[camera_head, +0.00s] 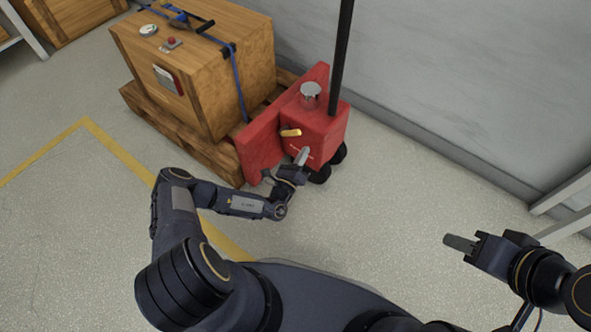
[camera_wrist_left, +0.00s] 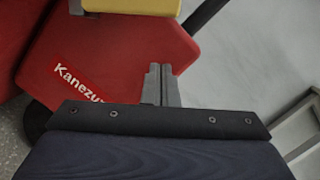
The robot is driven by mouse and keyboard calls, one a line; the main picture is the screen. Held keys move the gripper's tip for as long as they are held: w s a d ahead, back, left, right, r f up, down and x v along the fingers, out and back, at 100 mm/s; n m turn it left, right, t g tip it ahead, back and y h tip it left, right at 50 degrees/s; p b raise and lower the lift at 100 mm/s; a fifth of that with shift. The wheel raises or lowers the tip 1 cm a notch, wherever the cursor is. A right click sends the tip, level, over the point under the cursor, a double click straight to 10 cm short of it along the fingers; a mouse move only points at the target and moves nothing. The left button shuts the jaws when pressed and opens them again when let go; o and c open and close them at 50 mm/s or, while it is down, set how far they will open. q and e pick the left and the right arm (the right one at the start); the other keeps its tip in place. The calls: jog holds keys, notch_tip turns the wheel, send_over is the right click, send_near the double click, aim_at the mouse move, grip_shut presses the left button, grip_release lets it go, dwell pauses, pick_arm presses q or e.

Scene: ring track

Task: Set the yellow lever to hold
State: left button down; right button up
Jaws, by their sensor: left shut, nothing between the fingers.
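The yellow lever (camera_head: 291,132) sticks out from the front of the red truck body (camera_head: 327,120), just below its top edge. It points roughly left in the head view. In the left wrist view the yellow lever (camera_wrist_left: 135,5) shows only in part, cut off by the top edge. My left gripper (camera_head: 303,152) is shut and empty, just below and slightly right of the lever. In the left wrist view its fingertips (camera_wrist_left: 160,68) are together, apart from the lever, over the red face. My right gripper (camera_head: 447,240) is shut and empty over open floor.
A wooden crate (camera_head: 230,60) with a blue strap stands on a wooden pallet (camera_head: 160,121) left of the truck. A black pole (camera_head: 342,50) rises from the truck. A metal cup (camera_head: 310,95) sits on top.

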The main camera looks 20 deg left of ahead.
aim_at(292, 131)
pick_arm(q)
jog(key=shift+w+a+r, duration=0.3)
jog(key=shift+a+r, duration=0.3)
jog(key=shift+r, duration=0.2)
jog(key=shift+w+a+r, duration=0.25)
jog(key=shift+a+r, duration=0.3)
jog(key=shift+r, duration=0.25)
pick_arm(e)
jog(key=shift+f, duration=0.35)
